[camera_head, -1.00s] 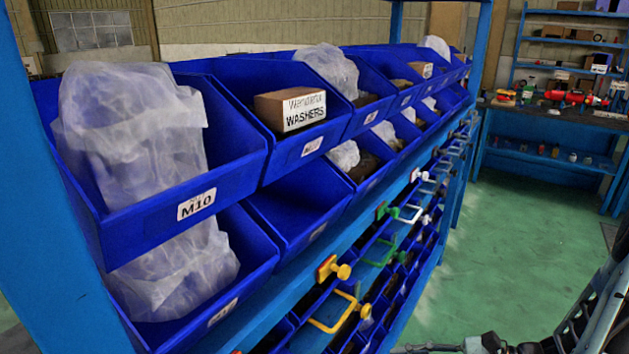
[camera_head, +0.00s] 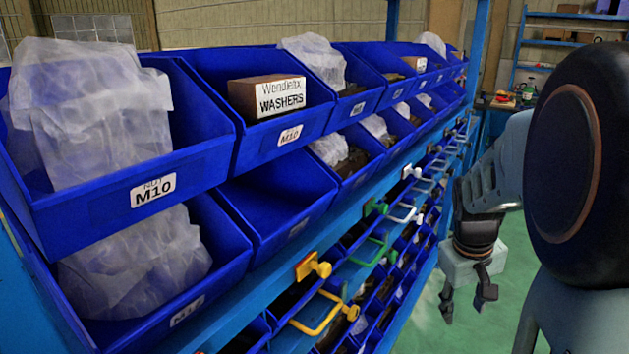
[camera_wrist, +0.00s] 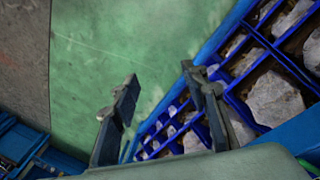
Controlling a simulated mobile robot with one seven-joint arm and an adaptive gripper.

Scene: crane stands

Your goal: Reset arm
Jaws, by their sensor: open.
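My gripper (camera_head: 466,297) hangs pointing down at the right of the head view, in the aisle beside the blue rack of bins. Its fingers are apart with nothing between them. In the wrist view my gripper (camera_wrist: 160,105) also shows open, its fingers over green floor and the edge of the rack. My arm fills the right side of the head view and hides part of the floor and the far bench.
Blue bins (camera_head: 150,200) stand in rows at the left, some with plastic bags. A washers box (camera_head: 268,97) sits in one upper bin. Yellow (camera_head: 322,312) and green (camera_head: 370,248) handles jut into the aisle. Green floor (camera_wrist: 110,50) lies clear below.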

